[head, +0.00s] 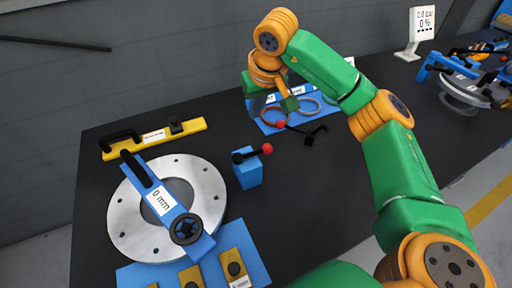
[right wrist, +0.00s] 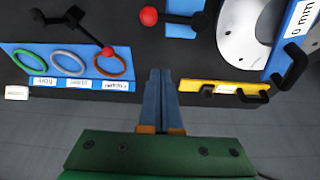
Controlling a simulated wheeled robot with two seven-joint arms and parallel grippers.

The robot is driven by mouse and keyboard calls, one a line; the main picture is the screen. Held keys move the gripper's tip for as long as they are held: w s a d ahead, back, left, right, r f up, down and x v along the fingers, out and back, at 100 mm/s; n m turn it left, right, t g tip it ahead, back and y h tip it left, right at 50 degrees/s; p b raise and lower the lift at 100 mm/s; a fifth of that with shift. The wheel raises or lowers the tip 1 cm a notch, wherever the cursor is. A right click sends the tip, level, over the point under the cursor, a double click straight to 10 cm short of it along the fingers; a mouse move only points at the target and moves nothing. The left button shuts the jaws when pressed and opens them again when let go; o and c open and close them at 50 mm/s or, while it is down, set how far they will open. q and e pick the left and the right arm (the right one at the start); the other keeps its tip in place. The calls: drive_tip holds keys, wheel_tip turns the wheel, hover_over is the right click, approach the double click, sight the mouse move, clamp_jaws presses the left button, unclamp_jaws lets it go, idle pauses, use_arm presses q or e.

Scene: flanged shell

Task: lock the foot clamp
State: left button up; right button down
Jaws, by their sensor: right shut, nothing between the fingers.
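Two black levers with red ball ends stand on the dark table, and I cannot tell for sure which is the foot clamp. One lever (head: 243,155) sits on a blue block (head: 249,175), its red ball (head: 267,149) pointing right; that ball also shows in the right wrist view (right wrist: 148,15). The other, a black clamp (head: 314,135), has its lever reaching left to a red ball at the ring tray. It also shows in the right wrist view (right wrist: 70,20). My right gripper (right wrist: 160,72) is shut and empty, apart from both levers. My left gripper is not in view.
A blue tray (right wrist: 18,60) holds several rings. A yellow bar (head: 152,139) with black handles lies at the back left. A silver flange (head: 125,215) carries a blue arm marked "0 mm". A blue tray with yellow plates (head: 255,262) is in front.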

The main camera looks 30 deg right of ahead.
sight(257, 151)
idle(0.3)
wheel_tip(257, 151, down, 10)
drive_tip(key=p, duration=0.4)
drive_tip(key=shift+s, duration=0.3)
drive_tip(key=shift+f, duration=0.1)
